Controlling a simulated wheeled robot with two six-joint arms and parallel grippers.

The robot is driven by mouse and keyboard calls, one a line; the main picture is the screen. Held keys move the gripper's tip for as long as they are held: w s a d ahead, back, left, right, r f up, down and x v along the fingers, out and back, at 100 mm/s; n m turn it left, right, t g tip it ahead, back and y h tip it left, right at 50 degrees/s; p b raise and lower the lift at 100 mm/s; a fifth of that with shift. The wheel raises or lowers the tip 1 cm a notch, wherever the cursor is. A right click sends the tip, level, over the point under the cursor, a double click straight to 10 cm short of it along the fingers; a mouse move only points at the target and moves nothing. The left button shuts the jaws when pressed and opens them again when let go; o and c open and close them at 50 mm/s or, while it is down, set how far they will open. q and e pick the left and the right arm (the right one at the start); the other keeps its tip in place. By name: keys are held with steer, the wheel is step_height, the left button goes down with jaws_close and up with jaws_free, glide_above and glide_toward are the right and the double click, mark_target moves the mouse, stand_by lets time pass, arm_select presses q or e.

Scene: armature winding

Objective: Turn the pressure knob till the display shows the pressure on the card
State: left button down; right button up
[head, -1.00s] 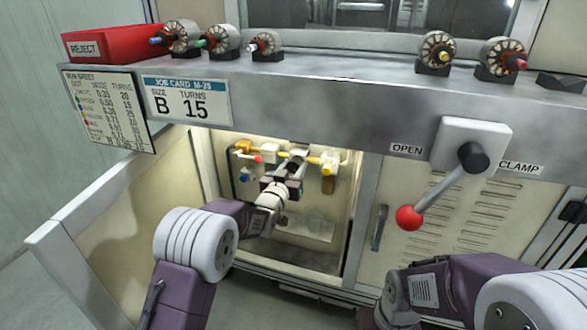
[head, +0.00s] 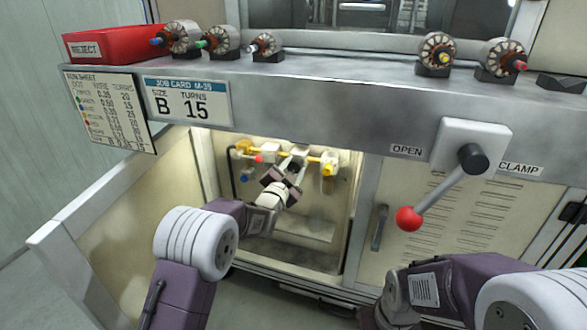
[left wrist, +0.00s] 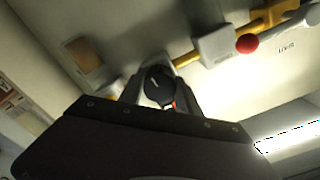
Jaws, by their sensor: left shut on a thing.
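The pressure knob (left wrist: 160,85) is black and round with a pale mark, seen in the left wrist view on the pipework inside the lit cabinet. My left gripper (head: 298,158) reaches into the cabinet and is shut on the knob; its fingers stand either side of it. I cannot make out a pressure display. My right arm shows at lower right, its gripper out of view.
Yellow pipework with a red-handled valve (left wrist: 247,43) runs beside the knob. The cabinet's side walls are close around my left arm. A run sheet (head: 108,110) hangs left of the card. A red-balled lever (head: 409,218) sticks out at right, and a red reject bin (head: 115,45) stands above.

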arm_select(q)
steer(key=shift+m, duration=0.6)
steer(key=c, duration=0.9)
jaws_free()
steer(key=shift+o, duration=0.2)
steer(key=shift+s+a+p, duration=0.15)
steer(key=shift+s+p, duration=0.15)
steer(key=shift+s, duration=0.2)
steer(key=p+v, duration=0.1)
steer(key=v, duration=0.2)
steer(key=shift+r, duration=0.15)
steer(key=b, duration=0.3)
glide_toward(293, 167)
steer(key=w, duration=0.1)
steer(key=shift+w+f, duration=0.15)
steer(key=shift+f, duration=0.1)
